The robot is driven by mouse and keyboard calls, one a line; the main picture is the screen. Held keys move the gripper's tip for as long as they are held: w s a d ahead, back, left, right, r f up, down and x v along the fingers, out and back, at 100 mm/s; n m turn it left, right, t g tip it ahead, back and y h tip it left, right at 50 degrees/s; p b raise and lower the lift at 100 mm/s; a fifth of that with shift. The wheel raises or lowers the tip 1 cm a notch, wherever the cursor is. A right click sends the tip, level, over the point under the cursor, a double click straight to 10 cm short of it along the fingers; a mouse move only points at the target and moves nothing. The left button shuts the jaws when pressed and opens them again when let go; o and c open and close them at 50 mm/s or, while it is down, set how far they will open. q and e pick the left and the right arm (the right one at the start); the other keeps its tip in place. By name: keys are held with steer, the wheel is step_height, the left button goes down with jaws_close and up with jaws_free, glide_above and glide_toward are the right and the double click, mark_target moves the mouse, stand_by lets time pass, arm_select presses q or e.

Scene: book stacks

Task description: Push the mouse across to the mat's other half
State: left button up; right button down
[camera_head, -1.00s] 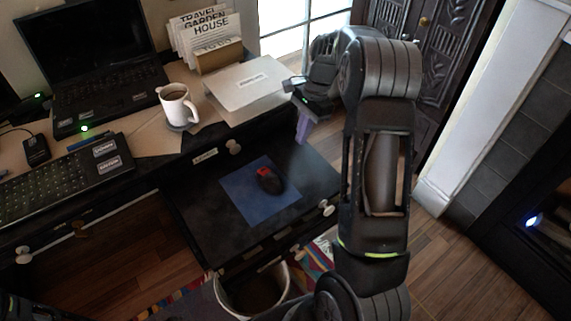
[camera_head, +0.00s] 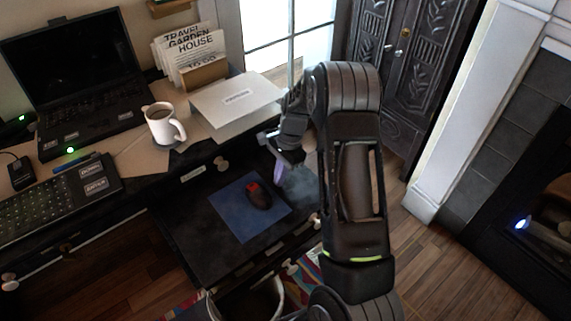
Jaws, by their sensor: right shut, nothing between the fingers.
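The black mouse with a red patch (camera_head: 259,197) sits on the blue square mat (camera_head: 232,211), on its right half. The mat lies in the open dark drawer (camera_head: 190,232) below the desk. My right gripper (camera_head: 279,174) is shut and empty, pointing down just beyond and to the right of the mouse. A small gap shows between its purplish fingertips and the mouse. My left gripper is not in view.
On the desk stand a laptop (camera_head: 82,95), a white mug (camera_head: 164,127), a paper holder (camera_head: 203,75) and a closed silver slab (camera_head: 234,96). A bin (camera_head: 250,302) stands below the drawer. The mat's left half is clear.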

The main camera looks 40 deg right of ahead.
mark_target(248, 204)
steer(key=shift+a, duration=1.4)
steer(key=a+p, duration=0.2)
steer(key=a, duration=0.6)
steer(key=shift+w, duration=0.1)
steer(key=shift+d+r, duration=0.1)
steer(key=shift+r, duration=0.05)
steer(key=v, duration=0.7)
steer(key=shift+d+r, duration=0.1)
steer(key=shift+r, duration=0.2)
